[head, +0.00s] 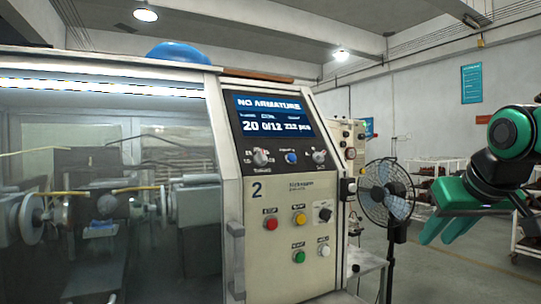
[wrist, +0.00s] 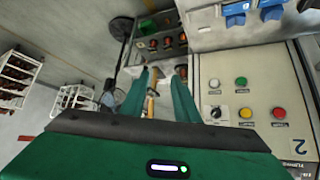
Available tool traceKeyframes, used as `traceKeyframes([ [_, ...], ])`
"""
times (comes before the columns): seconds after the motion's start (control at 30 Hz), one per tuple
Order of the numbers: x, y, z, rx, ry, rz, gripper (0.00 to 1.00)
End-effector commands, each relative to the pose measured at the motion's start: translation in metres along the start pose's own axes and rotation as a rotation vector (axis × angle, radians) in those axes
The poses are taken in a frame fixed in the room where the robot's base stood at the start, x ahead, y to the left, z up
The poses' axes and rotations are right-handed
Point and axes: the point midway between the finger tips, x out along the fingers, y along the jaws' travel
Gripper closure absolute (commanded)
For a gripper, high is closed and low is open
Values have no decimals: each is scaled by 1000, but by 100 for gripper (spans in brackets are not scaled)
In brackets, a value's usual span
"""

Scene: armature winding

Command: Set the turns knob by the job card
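The winding machine's panel (head: 283,230) carries three knobs in a row under a screen (head: 270,117) reading "NO ARMATURE" and "20 0/12". The left knob (head: 261,158) is grey with scale marks around it, the middle knob (head: 291,157) is blue, and the right knob (head: 319,157) is grey. Their labels are too small to read, so I cannot tell surely which sets the turns. I cannot make out a job card. My gripper (head: 432,236) is right of the panel, apart from it. In the wrist view its green fingers (wrist: 160,72) are spread and hold nothing.
Red (head: 271,223), yellow (head: 299,217), green (head: 299,256) and white (head: 323,250) buttons and a black selector (head: 325,214) sit below the knobs. A standing fan (head: 386,190) stands between the machine and my gripper. White racks (head: 528,215) stand at right.

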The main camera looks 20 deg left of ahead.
Motion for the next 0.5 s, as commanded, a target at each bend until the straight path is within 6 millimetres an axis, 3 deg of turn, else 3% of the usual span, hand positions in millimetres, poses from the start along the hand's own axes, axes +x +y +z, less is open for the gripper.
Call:
traceKeyframes([
  [0.03,-10,-44,-31,-60,62,-58,72],
  [0.1,-28,-99,-67,-126,145,-134,72],
  [0.2,-60,-173,-104,-203,249,-239,72],
  [0.3,-93,-232,-127,-255,331,-328,72],
  [0.4,-118,-270,-140,-286,386,-390,72],
  [0.5,-132,-290,-145,-301,414,-423,72],
])
